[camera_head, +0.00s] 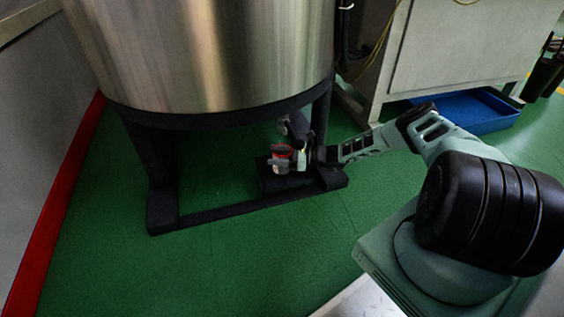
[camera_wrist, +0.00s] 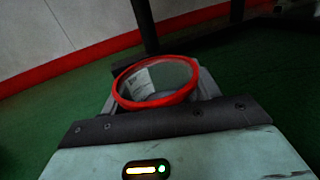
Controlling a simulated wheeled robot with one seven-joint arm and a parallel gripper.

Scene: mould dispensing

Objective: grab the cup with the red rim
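The cup with the red rim (camera_wrist: 122,95) is upright in the wrist view, and I look down into its open top. A pale, reflective patch shows inside it. My gripper (camera_wrist: 157,98) has its grey fingers on either side of the cup, close below the rim. Whether they press on its wall is hidden. In the head view the cup (camera_head: 283,149) is small, with my gripper (camera_head: 284,163) around it, under the tank. The cup's base is hidden.
A large steel tank (camera_head: 205,55) stands above on a black frame (camera_head: 235,211). A black block (camera_head: 272,181) lies under the cup area. A blue tray (camera_head: 485,118) sits under a grey cabinet (camera_head: 455,45) at right. Green floor in front is clear.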

